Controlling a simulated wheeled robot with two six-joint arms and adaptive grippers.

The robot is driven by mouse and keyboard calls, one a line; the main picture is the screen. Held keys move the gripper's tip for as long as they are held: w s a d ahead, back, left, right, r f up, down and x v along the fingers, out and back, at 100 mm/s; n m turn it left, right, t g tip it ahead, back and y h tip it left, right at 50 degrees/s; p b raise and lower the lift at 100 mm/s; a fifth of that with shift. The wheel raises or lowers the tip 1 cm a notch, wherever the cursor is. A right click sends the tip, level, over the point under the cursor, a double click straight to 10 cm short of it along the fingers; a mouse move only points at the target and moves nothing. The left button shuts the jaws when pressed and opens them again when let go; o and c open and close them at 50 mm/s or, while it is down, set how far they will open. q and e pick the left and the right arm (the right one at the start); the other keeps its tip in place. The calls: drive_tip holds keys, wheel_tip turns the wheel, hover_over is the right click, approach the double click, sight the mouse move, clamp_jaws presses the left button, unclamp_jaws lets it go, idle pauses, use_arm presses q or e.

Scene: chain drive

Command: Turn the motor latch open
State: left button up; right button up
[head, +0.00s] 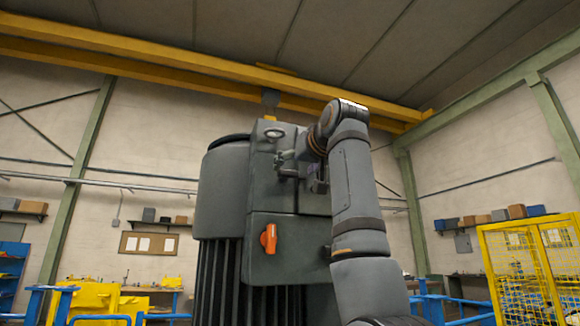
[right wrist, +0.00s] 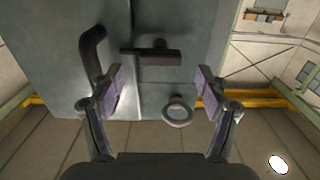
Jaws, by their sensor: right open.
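The motor (head: 222,190) is a large dark grey housing with a ribbed lower part and a grey cabinet (head: 285,225) on its front. A dark bar-shaped latch (head: 288,172) sits on the cabinet's upper part. In the right wrist view, the latch (right wrist: 152,56) is a flat bar with a short stub, lying crosswise. My right gripper (right wrist: 160,76) is open and empty, its purple-padded fingers either side of the latch in the picture; contact cannot be told. In the head view, the right gripper (head: 317,180) is partly hidden by its arm. My left gripper is out of view.
A curved dark handle (right wrist: 92,52) stands left of the latch in the wrist view, near the left finger. A round ring (right wrist: 177,112) is close by. An orange switch (head: 268,239) is lower on the cabinet. A yellow cage (head: 530,270) stands at right.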

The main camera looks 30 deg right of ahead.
sight(290, 171)
drive_tip(key=p+x, duration=0.1)
drive_tip(key=x, duration=0.2)
drive_tip(key=shift+w+r, duration=0.1)
drive_tip(key=shift+w, duration=0.25)
drive_tip(key=shift+w+d, duration=0.1)
drive_tip(key=shift+w, duration=0.05)
drive_tip(key=shift+c, duration=0.2)
drive_tip(key=c, duration=1.1)
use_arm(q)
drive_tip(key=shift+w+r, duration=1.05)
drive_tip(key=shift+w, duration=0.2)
